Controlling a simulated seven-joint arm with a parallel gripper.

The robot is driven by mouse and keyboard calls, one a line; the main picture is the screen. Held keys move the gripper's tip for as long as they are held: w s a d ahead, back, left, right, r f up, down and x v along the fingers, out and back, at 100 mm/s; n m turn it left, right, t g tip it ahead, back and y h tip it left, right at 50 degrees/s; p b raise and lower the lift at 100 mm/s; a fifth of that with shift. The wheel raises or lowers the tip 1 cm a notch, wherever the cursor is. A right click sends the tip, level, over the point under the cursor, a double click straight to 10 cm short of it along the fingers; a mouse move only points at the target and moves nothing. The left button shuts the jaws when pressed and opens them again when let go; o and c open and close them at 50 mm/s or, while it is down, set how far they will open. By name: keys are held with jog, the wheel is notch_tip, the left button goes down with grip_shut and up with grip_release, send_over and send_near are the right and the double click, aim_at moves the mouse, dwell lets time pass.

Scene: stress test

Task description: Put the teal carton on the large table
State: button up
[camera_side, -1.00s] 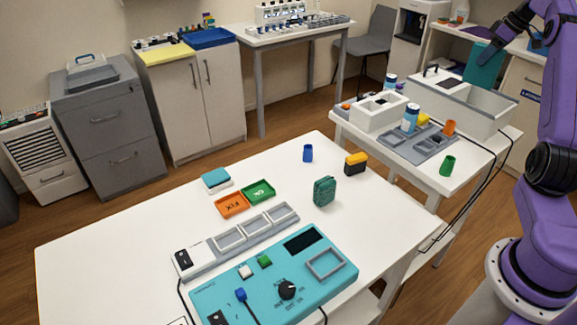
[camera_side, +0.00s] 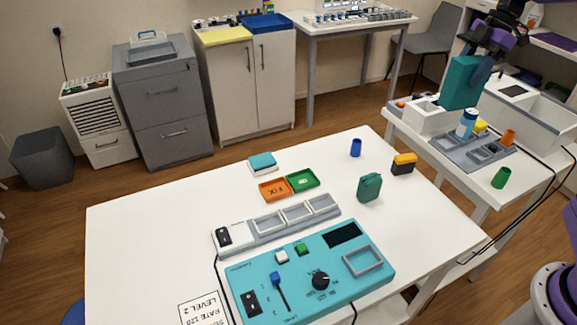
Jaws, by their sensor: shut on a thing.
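The teal carton (camera_side: 461,82) is a tall upright box at the upper right. My gripper (camera_side: 484,68) is shut on it and holds it in the air, in front of or above the white box on the small side table. The fingertips are partly hidden against the carton. The large table (camera_side: 140,240) is the white one in the foreground, left of and nearer than the carton.
The large table carries a teal control panel (camera_side: 300,262), a grey slotted strip (camera_side: 268,226), orange (camera_side: 274,190) and green (camera_side: 303,180) trays, a dark green canister (camera_side: 369,187), a blue cup (camera_side: 355,148) and a yellow-black block (camera_side: 403,164). Its left part is clear.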

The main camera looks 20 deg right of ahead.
jog(key=s+a+f+n+g+h, duration=0.15)
jog(key=s+a+n+g, duration=0.25)
jog(key=s+a+n, duration=0.9)
jog(key=s+a+f+m, duration=0.1)
jog(key=a+f, duration=0.1)
jog(key=f, duration=0.5)
jog(key=a+f+m, duration=0.1)
jog(key=f, duration=0.7)
jog(key=shift+s+a, duration=0.35)
jog(key=shift+s, duration=0.05)
jog(key=shift+f, duration=0.15)
notch_tip(320, 180, down, 8)
